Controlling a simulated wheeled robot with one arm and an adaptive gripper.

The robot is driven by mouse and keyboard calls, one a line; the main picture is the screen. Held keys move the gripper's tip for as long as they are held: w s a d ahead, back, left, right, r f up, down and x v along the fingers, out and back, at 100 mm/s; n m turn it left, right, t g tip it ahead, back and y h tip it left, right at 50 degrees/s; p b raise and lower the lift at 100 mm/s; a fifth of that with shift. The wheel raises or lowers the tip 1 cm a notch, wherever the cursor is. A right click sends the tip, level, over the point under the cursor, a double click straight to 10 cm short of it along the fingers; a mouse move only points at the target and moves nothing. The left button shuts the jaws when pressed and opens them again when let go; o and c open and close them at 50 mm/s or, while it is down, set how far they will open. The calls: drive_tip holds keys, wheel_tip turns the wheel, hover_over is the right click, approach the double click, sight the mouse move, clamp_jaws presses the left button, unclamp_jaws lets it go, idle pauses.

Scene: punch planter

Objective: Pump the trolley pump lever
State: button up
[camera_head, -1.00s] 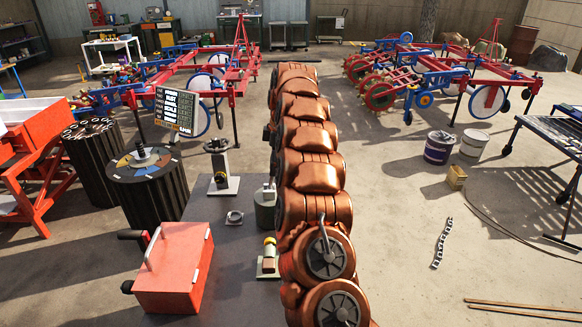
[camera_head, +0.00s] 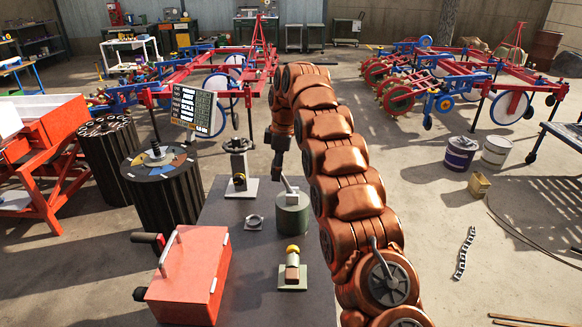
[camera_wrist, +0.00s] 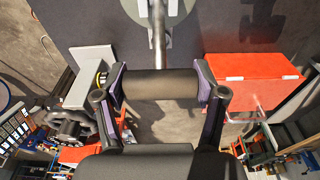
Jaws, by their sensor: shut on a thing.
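The pump is a grey-green cylinder (camera_head: 292,218) on the dark trolley top (camera_head: 235,290), with a thin grey lever (camera_head: 288,186) rising from it, tilted to the upper left. In the wrist view, the lever's metal rod (camera_wrist: 158,40) runs from the round pump top (camera_wrist: 180,12) to a dark crosswise grip (camera_wrist: 160,84). My gripper (camera_wrist: 160,86) is shut on this grip, one finger pad at each end. In the head view my gripper (camera_head: 278,143) hangs left of my copper arm above the pump; its fingertips are hard to make out.
A red box (camera_head: 190,280) with a handle stands on the trolley at front left. A small yellow-topped fixture (camera_head: 292,270), a ring (camera_head: 254,222) and a post on a white base (camera_head: 238,170) stand around the pump.

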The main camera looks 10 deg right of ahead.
drive_tip(key=shift+w+a+r, duration=0.15)
drive_tip(key=shift+a, duration=0.3)
drive_tip(key=o, duration=1.3)
drive_tip(key=shift+o, duration=0.7)
drive_tip(key=shift+a, duration=0.25)
drive_tip(key=shift+o, duration=1.2)
drive_tip(key=shift+d, duration=0.4)
